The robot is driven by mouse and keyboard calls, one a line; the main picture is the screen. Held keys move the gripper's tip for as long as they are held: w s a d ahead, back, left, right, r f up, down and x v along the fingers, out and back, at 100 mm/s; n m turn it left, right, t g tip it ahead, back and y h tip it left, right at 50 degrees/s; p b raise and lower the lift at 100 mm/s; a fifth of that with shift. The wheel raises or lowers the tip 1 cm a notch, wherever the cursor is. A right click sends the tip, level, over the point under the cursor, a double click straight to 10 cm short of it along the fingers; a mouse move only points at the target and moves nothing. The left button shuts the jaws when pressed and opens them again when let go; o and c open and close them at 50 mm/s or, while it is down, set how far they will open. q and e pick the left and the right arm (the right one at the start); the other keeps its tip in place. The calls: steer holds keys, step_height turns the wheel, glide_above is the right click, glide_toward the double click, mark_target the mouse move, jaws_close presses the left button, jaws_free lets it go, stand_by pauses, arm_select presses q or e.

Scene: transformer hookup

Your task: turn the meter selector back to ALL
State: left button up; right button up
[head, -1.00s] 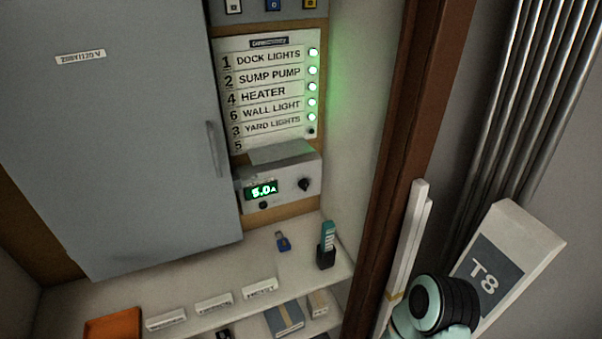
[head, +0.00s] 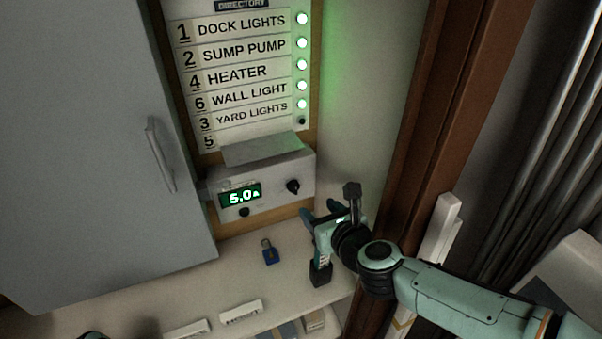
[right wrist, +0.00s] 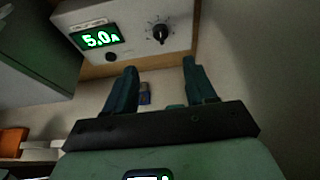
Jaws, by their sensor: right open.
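The meter (head: 268,190) is a pale box with a green display reading 5.0A. Its selector (head: 293,186) is a small black knob right of the display. The meter (right wrist: 125,25) and selector (right wrist: 160,33) also show in the right wrist view, at the top. The selector's setting is too small to read. My right gripper (head: 321,209) is open, below and right of the selector and apart from it. In the right wrist view my gripper's (right wrist: 160,68) two fingers point toward the meter with nothing between their tips.
A directory panel (head: 240,75) with lit green lamps hangs above the meter. A grey cabinet door (head: 90,140) stands left. A brown door post (head: 425,110) rises at right.

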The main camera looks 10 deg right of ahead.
mark_target(296, 187)
steer(key=shift+w+d+r, duration=0.1)
steer(key=shift+w, duration=0.25)
steer(key=b+x, duration=0.3)
steer(key=x, duration=1)
arm_select(q)
steer(key=shift+w+f, duration=0.35)
steer(key=shift+f, duration=0.25)
steer(key=shift+w+f, duration=0.35)
steer(key=shift+f, duration=0.25)
arm_select(e)
steer(key=c, duration=1)
